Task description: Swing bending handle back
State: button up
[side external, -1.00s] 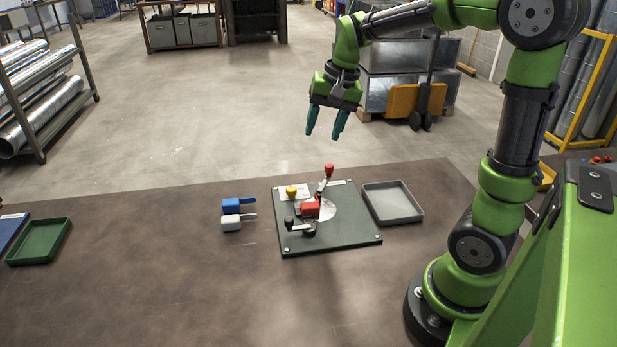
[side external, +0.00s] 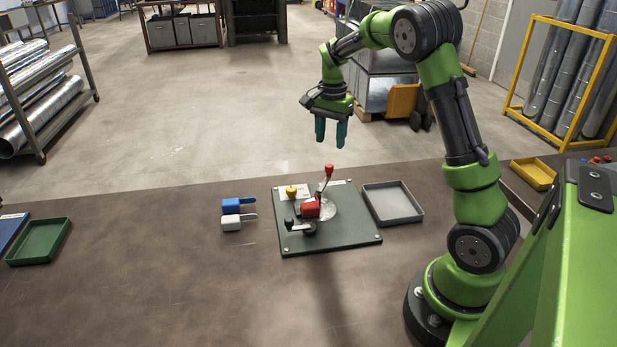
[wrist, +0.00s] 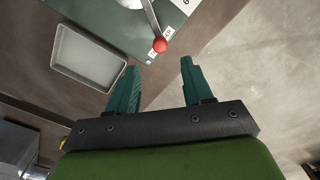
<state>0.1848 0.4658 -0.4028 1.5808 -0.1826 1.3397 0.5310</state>
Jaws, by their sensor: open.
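The bending handle (side external: 325,182) is a lever with a red knob (side external: 329,168), standing up from the back of the dark green bending plate (side external: 353,226). The red knob also shows in the wrist view (wrist: 160,45), just beyond and between the fingertips. A red block (side external: 310,208) sits on the plate's middle, with a yellow knob (side external: 291,190) behind it and a black-knobbed clamp lever (side external: 302,228) in front. My gripper (side external: 331,134) is open and empty, above the knob and apart from it, with teal fingers pointing down.
A grey tray (side external: 420,214) lies right of the plate. Blue (side external: 233,203) and white (side external: 231,223) tools lie to its left. A green tray (side external: 65,240) is at the far left and a yellow tray (side external: 533,174) at the back right. The front of the table is clear.

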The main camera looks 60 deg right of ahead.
aim_at(329, 165)
notch_tip(329, 165, down, 8)
jog(key=shift+f, duration=0.15)
dwell(0.3)
grip_shut()
